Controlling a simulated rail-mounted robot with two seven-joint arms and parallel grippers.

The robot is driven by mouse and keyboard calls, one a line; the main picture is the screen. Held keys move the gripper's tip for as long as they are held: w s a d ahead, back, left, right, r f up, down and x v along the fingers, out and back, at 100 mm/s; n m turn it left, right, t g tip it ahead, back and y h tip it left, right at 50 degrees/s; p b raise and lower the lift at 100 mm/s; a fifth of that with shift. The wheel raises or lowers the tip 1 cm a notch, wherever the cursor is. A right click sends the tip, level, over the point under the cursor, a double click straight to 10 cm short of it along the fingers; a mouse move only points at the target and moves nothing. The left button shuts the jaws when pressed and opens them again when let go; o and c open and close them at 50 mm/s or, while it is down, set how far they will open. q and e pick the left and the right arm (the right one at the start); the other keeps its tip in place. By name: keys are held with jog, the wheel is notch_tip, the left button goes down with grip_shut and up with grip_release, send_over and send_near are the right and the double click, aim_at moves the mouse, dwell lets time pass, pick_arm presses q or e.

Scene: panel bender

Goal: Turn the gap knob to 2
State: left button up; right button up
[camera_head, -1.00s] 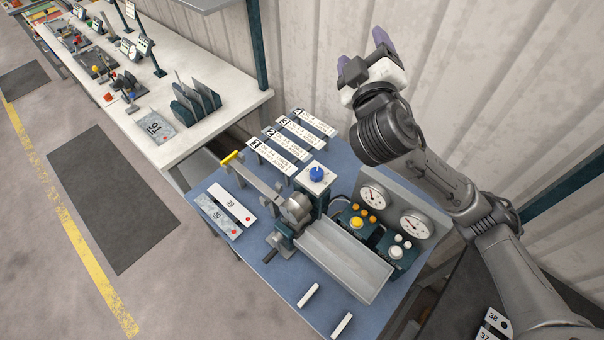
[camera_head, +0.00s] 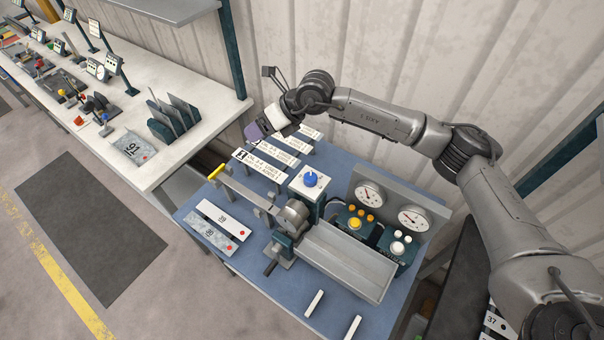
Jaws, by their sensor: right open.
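The gap knob, a blue round knob (camera_head: 311,178), sits on top of a white-faced box (camera_head: 309,188) on a dark post in the middle of the blue bench. Its dial marks are too small to read. My right gripper (camera_head: 256,132) is open and empty. It hangs above the back left of the bench, over the numbered label cards (camera_head: 262,164), up and left of the knob and apart from it. It hides part of the cards. My left gripper does not show.
The bender (camera_head: 290,215) with its yellow-tipped lever (camera_head: 217,172) stands left of a grey tray (camera_head: 345,262). Two gauges (camera_head: 369,194) and button boxes (camera_head: 355,222) stand right of the knob. Plates (camera_head: 225,219) lie at the left. A wall (camera_head: 430,70) rises behind.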

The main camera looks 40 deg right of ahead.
jog(key=s+d+f+g+h, duration=0.2)
jog(key=d+f+g+h, duration=0.1)
jog(key=d+f+h, duration=0.1)
jog(key=m+g+h, duration=0.2)
jog(key=g+h, duration=0.1)
send_over(311, 176)
jog(key=f, duration=0.2)
notch_tip(311, 176, down, 13)
jog(key=p, duration=0.3)
jog(key=shift+a+f, duration=0.15)
jog(key=c, duration=0.9)
